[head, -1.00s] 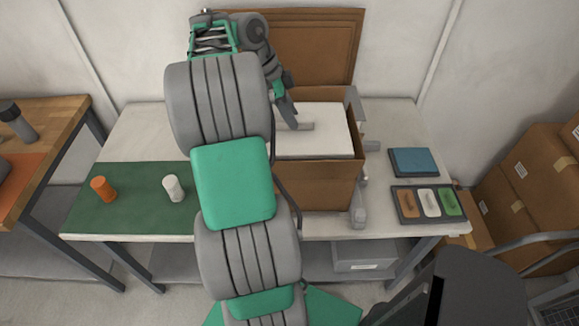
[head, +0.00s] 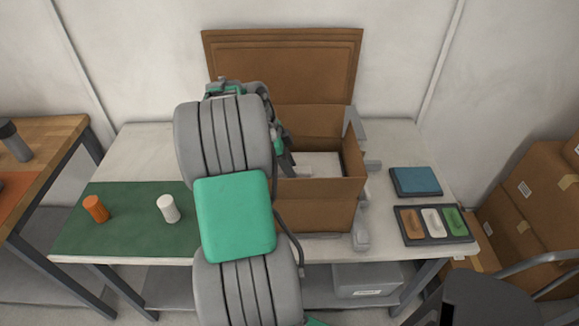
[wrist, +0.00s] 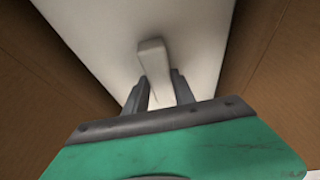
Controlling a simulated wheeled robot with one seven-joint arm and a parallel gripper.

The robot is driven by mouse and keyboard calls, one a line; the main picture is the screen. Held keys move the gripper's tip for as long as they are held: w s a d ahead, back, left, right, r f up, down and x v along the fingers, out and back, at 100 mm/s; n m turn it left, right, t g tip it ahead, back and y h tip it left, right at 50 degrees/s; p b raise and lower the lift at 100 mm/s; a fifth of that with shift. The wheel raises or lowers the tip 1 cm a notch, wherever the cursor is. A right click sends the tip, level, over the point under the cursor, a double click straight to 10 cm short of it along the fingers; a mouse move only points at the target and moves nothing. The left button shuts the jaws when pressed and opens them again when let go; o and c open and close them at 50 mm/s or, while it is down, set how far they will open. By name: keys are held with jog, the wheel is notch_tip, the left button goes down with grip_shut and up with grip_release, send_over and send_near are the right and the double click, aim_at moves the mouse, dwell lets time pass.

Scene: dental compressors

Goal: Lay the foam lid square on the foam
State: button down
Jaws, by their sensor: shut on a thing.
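The foam lid (head: 322,163) is a white slab with a raised bar-shaped handle. It now sits down inside the open brown carton (head: 318,208), below the rim. In the wrist view the lid (wrist: 100,35) fills the space between brown carton walls. My gripper (wrist: 158,92) is shut on the lid's handle (wrist: 152,58). In the head view my gripper (head: 290,166) reaches into the carton, and my arm covers the carton's left side. The foam under the lid is hidden, so I cannot tell whether the lid touches it or lies square.
The carton's brown flap (head: 285,65) stands up behind it. Grey brackets (head: 360,228) stand at its right side. Further right are a blue pad (head: 416,181) and a tray with coloured blocks (head: 468,237).

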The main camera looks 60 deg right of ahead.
jog(key=shift+f, duration=0.1)
jog(key=c, duration=1.5)
grip_release()
jog(key=shift+f, duration=0.1)
jog(key=o, duration=0.5)
jog(key=shift+c, duration=0.2)
jog(key=p+v, duration=0.2)
jog(key=v, duration=1.1)
jog(key=w+a+r+n+t+h, duration=0.1)
jog(key=w+a+r+n+t, duration=0.1)
jog(key=w+a+n, duration=0.55)
jog(key=a+f+n+t+y, duration=0.1)
jog(key=a+f+n+t, duration=0.1)
jog(key=a+n, duration=0.9)
jog(key=w+a+f+n+t+y, duration=0.1)
jog(key=a+f+n+t+y, duration=0.1)
jog(key=a+n, duration=1)
jog(key=a+t, duration=0.1)
jog(key=a, duration=1)
jog(key=shift+f+t, duration=0.3)
jog(key=shift+t, duration=0.1)
